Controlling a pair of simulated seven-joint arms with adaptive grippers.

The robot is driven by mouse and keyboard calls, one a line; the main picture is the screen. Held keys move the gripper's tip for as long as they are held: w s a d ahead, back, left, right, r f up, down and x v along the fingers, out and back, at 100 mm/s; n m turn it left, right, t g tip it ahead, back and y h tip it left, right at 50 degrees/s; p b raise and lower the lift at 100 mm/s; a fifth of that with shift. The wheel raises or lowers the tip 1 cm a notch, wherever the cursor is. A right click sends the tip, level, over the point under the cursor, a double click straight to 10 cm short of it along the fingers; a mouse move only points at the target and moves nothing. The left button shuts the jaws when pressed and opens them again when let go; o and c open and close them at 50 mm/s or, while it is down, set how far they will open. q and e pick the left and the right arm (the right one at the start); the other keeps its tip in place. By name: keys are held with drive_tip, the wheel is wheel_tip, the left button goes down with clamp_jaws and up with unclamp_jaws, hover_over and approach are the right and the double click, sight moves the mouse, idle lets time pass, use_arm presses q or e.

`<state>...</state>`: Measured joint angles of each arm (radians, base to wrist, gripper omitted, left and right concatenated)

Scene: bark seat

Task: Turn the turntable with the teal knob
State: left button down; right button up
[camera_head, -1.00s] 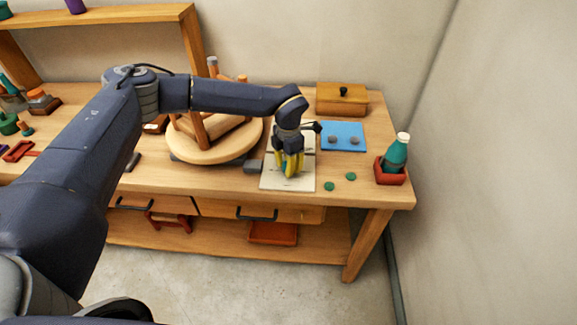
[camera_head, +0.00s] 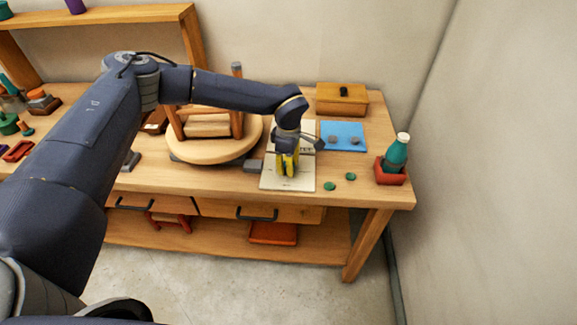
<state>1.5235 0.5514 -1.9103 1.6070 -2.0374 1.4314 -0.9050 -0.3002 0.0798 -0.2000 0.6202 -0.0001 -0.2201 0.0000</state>
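The round wooden turntable (camera_head: 215,150) is on the workbench, left of my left gripper (camera_head: 287,174). A wooden frame with upright legs (camera_head: 237,100) stands on it, partly behind my arm. A small grey block (camera_head: 253,166) sits at the turntable's right edge. My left gripper points down over a white printed card (camera_head: 302,182), its yellow fingers close together. I see no teal knob; the gripper hides the spot beneath it. Whether the fingers hold anything cannot be told. My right gripper is not in view.
A blue mat (camera_head: 343,128) with grey discs and a wooden box (camera_head: 342,108) lie behind to the right. A teal bottle (camera_head: 397,152) stands in a red holder (camera_head: 390,178) near the right edge. Two green discs (camera_head: 351,177) lie by the card.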

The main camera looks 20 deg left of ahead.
use_arm(q)
drive_tip(key=shift+a+m, duration=0.1)
drive_tip(key=shift+m, duration=0.5)
drive_tip(key=c, duration=1)
unclamp_jaws()
drive_tip(key=shift+o, duration=0.2)
wheel_tip(320, 180, up, 12)
